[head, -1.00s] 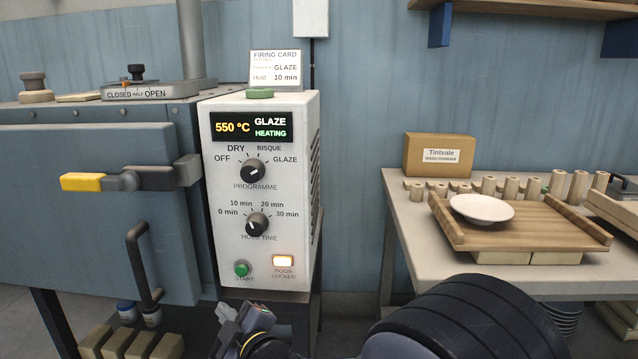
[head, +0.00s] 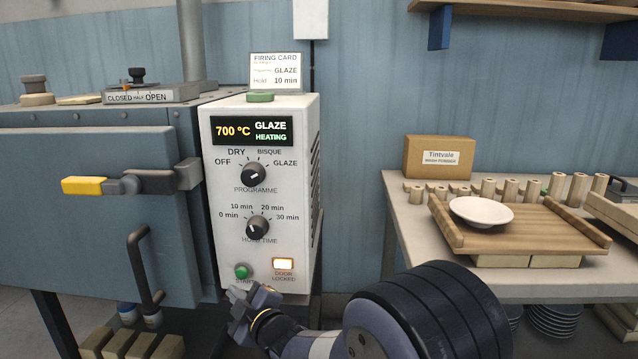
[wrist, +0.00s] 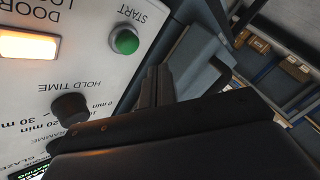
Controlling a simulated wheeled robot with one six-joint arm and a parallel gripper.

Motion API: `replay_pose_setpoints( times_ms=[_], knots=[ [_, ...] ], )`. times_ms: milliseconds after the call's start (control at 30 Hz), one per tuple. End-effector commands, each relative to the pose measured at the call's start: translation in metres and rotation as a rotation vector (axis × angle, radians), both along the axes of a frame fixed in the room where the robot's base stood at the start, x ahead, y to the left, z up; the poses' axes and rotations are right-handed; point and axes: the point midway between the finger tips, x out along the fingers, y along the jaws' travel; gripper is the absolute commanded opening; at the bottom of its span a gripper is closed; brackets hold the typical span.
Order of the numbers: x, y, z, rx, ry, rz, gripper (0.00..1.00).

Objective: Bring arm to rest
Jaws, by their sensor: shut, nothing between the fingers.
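My gripper (head: 238,298) is shut and empty. In the head view it is just below the green start button (head: 242,271) of the white control box (head: 222,190), in front of its lower edge. In the wrist view the shut fingers (wrist: 158,88) point up near the start button (wrist: 125,41), and I cannot tell the gap to the panel. The display (head: 252,130) reads 700 °C, GLAZE, HEATING. The door-locked lamp (head: 283,264) is lit. The programme dial (head: 254,173) and hold time dial (head: 257,228) are above the button.
The grey kiln door (head: 80,215) with its yellow-ended latch (head: 85,185) and black handle (head: 142,262) is shut at left. A table (head: 420,250) at right bears a wooden board (head: 520,240) with a white bowl (head: 480,211) and a cardboard box (head: 438,157).

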Motion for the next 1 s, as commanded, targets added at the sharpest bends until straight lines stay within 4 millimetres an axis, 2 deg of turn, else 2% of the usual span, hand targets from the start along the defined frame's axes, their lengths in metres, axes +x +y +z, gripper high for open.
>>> replay_pose_setpoints(
  times_ms=[33,167,300,333,467,833,900,1000],
  knots=[
    [0.0,0.0,-0.005,0.001,-0.002,0.0,0.0],
    [-0.007,0.0,-0.004,0.001,-0.003,0.0,0.0],
    [-0.027,0.002,-0.004,0.002,-0.002,0.002,0.0],
    [-0.02,0.001,0.002,0.0,0.0,-0.002,0.0],
    [0.0,-0.001,0.003,-0.002,0.002,-0.004,0.0],
    [0.0,0.0,0.005,-0.002,0.003,-0.001,0.0],
    [-0.013,0.002,-0.003,0.0,-0.001,0.002,0.0],
    [-0.029,0.003,-0.003,0.0,-0.002,0.002,0.0]
  ],
)
